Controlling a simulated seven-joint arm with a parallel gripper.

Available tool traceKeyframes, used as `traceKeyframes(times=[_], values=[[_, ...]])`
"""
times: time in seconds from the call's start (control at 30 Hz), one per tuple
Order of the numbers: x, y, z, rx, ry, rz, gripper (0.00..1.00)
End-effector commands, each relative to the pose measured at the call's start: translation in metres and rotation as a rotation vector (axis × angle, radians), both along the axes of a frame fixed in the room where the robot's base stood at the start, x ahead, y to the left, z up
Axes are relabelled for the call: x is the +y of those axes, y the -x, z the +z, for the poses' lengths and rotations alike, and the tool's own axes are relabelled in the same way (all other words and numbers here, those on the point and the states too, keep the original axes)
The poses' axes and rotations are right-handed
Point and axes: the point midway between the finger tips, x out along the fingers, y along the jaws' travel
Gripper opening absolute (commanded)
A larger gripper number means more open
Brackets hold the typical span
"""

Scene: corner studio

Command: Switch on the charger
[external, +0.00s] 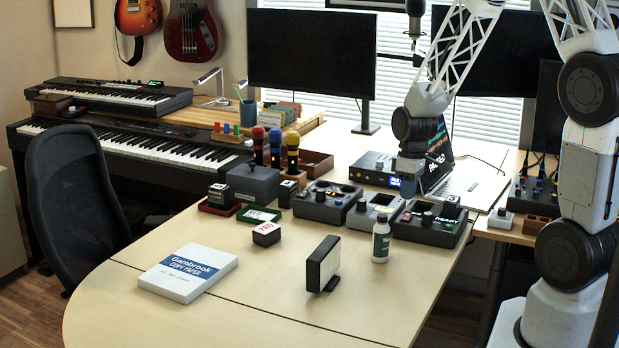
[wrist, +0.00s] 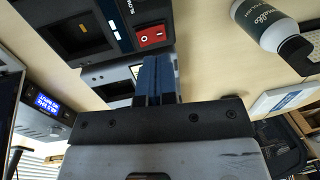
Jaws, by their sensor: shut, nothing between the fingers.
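I cannot tell which side of the rocker is pressed. My gripper (wrist: 157,62) is shut and empty, its blue fingers close to the switch, apparently apart from it. In the external view my gripper (external: 408,186) hangs above the devices; its fingertips are hard to make out.
A lighter grey device (external: 374,212) stands left of the charger, with another dark unit (external: 326,204) beyond it. A white bottle (external: 381,241) stands in front. A box with a blue display (external: 373,168) and a laptop (external: 470,183) are behind.

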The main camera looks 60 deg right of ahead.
Motion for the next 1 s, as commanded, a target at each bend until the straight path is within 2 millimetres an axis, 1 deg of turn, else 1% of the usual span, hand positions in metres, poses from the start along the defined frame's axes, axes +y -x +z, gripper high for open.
traceKeyframes(times=[0.03,0.4,0.6,0.8,1.0], values=[[0.001,0.000,0.008,-0.002,0.001,0.001,0.00],[0.007,0.000,0.058,-0.001,0.000,0.001,0.00],[0.010,0.000,0.080,-0.001,0.001,0.001,0.00],[0.011,0.000,0.091,0.000,0.000,0.000,0.00],[0.011,0.000,0.092,0.001,-0.001,-0.001,0.00]])
